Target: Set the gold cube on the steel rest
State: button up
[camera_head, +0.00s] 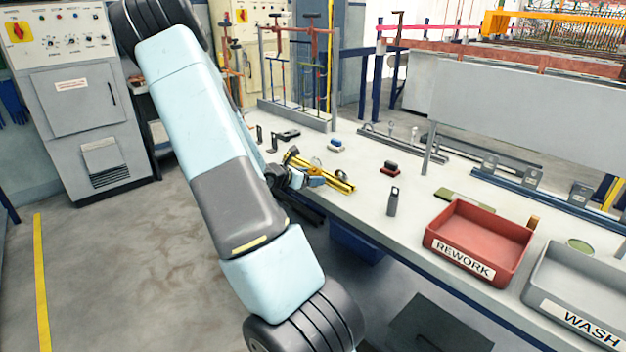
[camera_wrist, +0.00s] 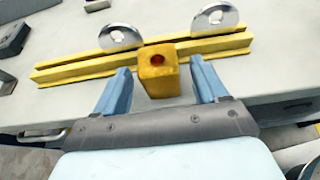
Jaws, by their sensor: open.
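A gold cube-like block (camera_wrist: 158,76) with a reddish round recess stands between the two blue fingers of my gripper (camera_wrist: 160,66) in the wrist view. The gripper is open, with a visible gap between the block and the right finger. Behind the block runs a yellow double rail (camera_wrist: 72,70) with two upright steel discs, one at left (camera_wrist: 120,37) and one at right (camera_wrist: 214,18). In the head view my gripper (camera_head: 313,181) is low at the bench edge beside the yellow rail (camera_head: 338,184); the block is not clear there. I cannot tell which part is the steel rest.
The grey bench (camera_head: 357,150) holds a red REWORK tray (camera_head: 470,262), a grey WASH tray (camera_head: 580,312), a dark upright tag (camera_head: 393,201), a small red-based block (camera_head: 390,169) and a blue one (camera_head: 336,145). A wire rack (camera_head: 296,112) stands at the back left.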

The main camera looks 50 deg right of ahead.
jog(key=shift+d+f, duration=0.1)
jog(key=shift+d, duration=0.2)
jog(key=shift+c, duration=0.2)
grip_shut()
dwell(0.3)
